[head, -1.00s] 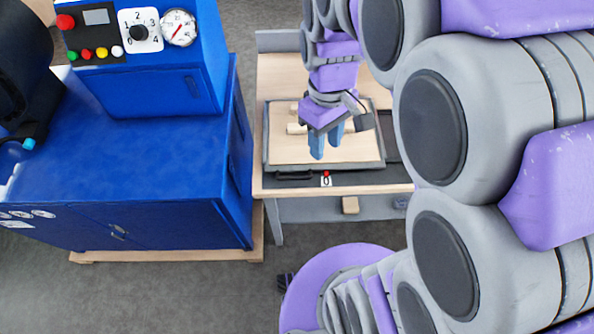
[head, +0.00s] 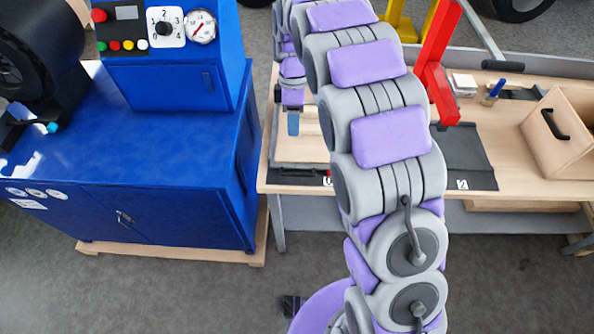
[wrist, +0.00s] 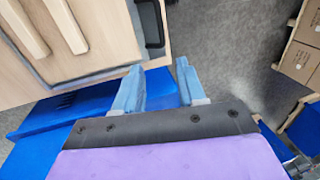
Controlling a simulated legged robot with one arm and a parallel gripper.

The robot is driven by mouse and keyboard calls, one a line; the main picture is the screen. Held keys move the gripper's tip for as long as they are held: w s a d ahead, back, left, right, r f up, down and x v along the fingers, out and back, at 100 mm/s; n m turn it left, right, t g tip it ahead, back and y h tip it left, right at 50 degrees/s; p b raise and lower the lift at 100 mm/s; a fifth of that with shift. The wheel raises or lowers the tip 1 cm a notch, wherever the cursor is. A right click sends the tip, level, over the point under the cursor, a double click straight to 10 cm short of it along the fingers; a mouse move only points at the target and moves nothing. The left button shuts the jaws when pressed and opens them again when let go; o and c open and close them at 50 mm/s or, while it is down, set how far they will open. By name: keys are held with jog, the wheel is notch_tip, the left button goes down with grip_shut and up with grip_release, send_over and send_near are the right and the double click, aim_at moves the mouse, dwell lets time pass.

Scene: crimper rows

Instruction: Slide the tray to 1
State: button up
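The tray (head: 303,152) is a light wooden board with a grey rim, on the bench at the dark strip's left end, by the mark 0. My arm hides its right part. In the wrist view the tray (wrist: 108,28) fills the upper left, with wooden bars on it. In the head view my gripper (head: 293,123) appears over the tray, partly hidden.
The dark strip (head: 465,155) runs right along the bench to another mark (head: 462,184) that I cannot read clearly. A red upright tool (head: 436,80) stands behind it. A wooden box (head: 565,135) is at right. A blue cabinet (head: 150,150) stands left.

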jog(key=b, duration=0.3)
send_near(293, 168)
jog(key=s+f, duration=0.5)
jog(key=shift+s, duration=0.15)
jog(key=shift+d, duration=0.1)
grip_shut()
